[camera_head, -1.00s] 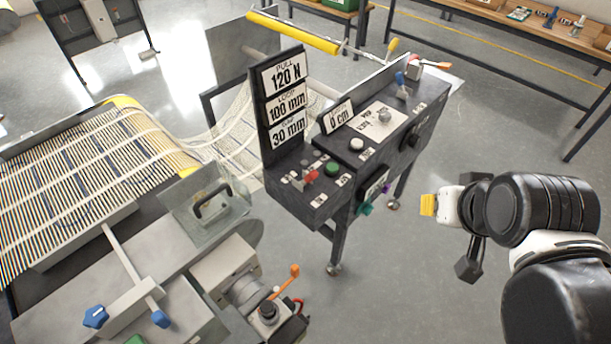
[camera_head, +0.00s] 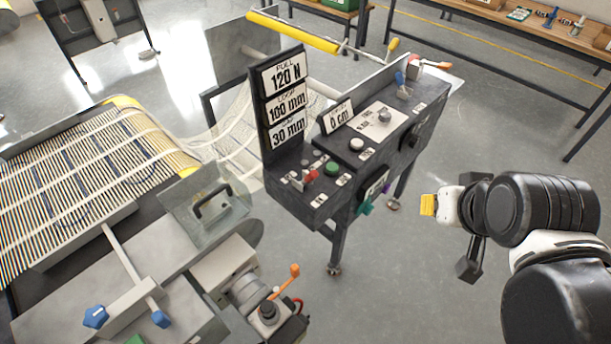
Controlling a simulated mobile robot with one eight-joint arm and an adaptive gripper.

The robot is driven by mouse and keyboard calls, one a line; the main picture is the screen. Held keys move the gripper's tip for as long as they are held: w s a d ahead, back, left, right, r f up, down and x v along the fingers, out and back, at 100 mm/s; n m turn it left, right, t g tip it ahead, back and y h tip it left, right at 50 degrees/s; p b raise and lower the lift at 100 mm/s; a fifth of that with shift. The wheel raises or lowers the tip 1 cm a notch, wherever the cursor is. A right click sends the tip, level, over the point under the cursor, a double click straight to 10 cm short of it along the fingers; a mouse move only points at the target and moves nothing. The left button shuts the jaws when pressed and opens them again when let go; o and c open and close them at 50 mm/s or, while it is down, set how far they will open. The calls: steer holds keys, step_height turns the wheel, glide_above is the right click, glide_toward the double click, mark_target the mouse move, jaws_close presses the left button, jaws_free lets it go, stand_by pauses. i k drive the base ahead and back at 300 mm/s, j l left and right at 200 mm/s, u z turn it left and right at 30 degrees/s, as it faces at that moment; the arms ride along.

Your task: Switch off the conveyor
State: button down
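The conveyor (camera_head: 45,262) is at the left, with a striped mesh (camera_head: 95,165) lying over it. The dark control console (camera_head: 318,205) stands in the middle on legs. On its near left part are a red switch or knob (camera_head: 311,176), a green button (camera_head: 331,169) and small pale buttons. My gripper (camera_head: 448,236) is at the right, apart from the console, over bare floor. A yellow piece and a dark piece show at its end. Its opening is unclear.
Signs (camera_head: 286,98) rise from the console's left part. An orange-handled lever (camera_head: 287,277) and a clear guard (camera_head: 207,208) stand at the conveyor's near end. A workbench (camera_head: 548,52) is at the back right. Floor between my arm and the console is clear.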

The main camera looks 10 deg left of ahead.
mark_target(311, 176)
steer(key=k+l+u, duration=0.1)
steer(key=k+u, duration=0.65)
steer(key=i+j+z, duration=0.2)
steer(key=i, duration=0.25)
steer(key=j, duration=0.1)
